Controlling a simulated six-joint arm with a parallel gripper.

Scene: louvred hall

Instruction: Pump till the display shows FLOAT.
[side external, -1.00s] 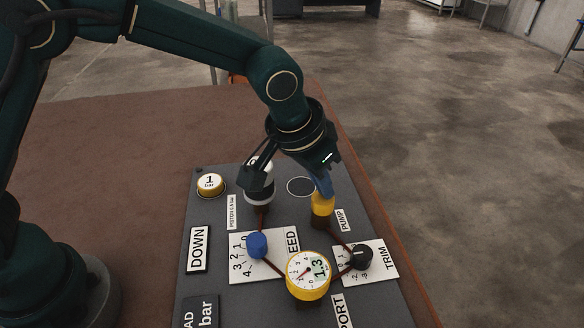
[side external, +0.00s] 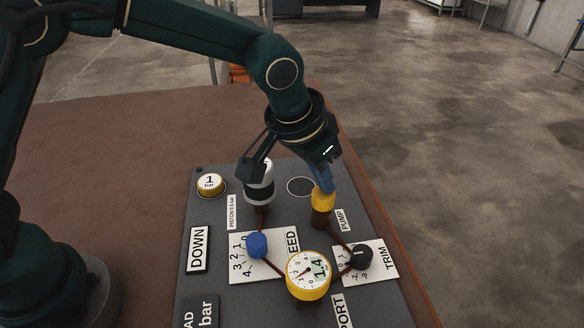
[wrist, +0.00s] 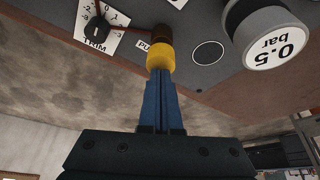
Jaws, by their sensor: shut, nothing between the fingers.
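The yellow pump cap (side external: 322,200) sits on a dark brown body at the panel's right side; it also shows in the wrist view (wrist: 160,60). My gripper (side external: 323,185) is shut, with its blue fingers (wrist: 161,80) pointing down at the cap's top. The fingertips appear to touch the cap or sit just above it; I cannot tell which. The display plate (side external: 198,249) reads DOWN. The round yellow-rimmed gauge (side external: 308,275) reads 1.4.
A blue knob (side external: 257,245) and a black TRIM knob (side external: 361,256) stand on numbered plates near the gauge. A brass 1 bar weight (side external: 210,185) sits at the panel's back left. A white-ringed dark circle (side external: 300,187) lies between piston and pump. The brown table (side external: 110,170) is clear on the left.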

